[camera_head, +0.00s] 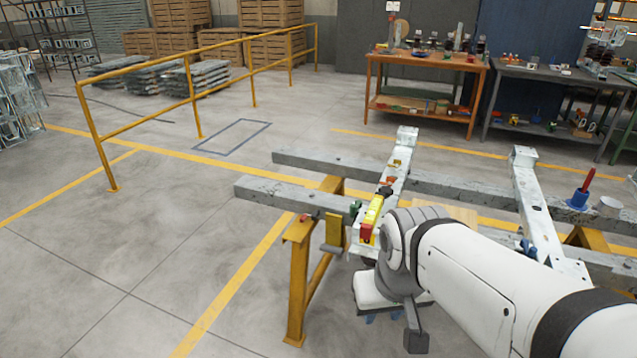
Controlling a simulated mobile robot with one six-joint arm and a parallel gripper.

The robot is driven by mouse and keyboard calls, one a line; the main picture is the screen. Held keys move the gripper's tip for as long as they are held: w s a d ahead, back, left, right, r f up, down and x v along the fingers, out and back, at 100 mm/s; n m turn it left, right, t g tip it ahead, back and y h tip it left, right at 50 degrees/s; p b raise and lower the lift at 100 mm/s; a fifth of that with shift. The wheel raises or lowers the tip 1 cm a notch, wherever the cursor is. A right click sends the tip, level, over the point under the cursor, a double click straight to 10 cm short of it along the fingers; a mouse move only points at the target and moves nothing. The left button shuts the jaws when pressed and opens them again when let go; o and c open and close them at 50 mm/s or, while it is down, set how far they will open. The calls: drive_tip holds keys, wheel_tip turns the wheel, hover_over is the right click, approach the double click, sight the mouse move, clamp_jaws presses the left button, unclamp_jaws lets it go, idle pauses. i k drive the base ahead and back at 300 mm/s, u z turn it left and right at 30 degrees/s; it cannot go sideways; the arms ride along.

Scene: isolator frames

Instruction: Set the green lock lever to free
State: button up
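A small dark green part (355,208) shows at the left edge of the white metal frame, beside a yellow block with a red end (371,216). It may be the green lock lever, but it is too small to tell its position. My arm reaches in from the lower right, and its wrist (377,287) is in front of and below the frame's near end. A dark grey piece hangs from the wrist. My gripper's fingers cannot be made out, and nothing is visibly held. My arm hides part of the frame's near end.
Grey beams (290,194) on yellow trestles (298,270) carry white frames. A blue holder with a red handle (580,190) and a grey cup (608,207) stand at the right. A yellow railing (150,120) is at the left. The floor at lower left is clear.

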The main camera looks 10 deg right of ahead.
sight(353, 209)
drive_tip(key=u, duration=0.1)
drive_tip(key=i, duration=1)
drive_tip(key=u, duration=0.05)
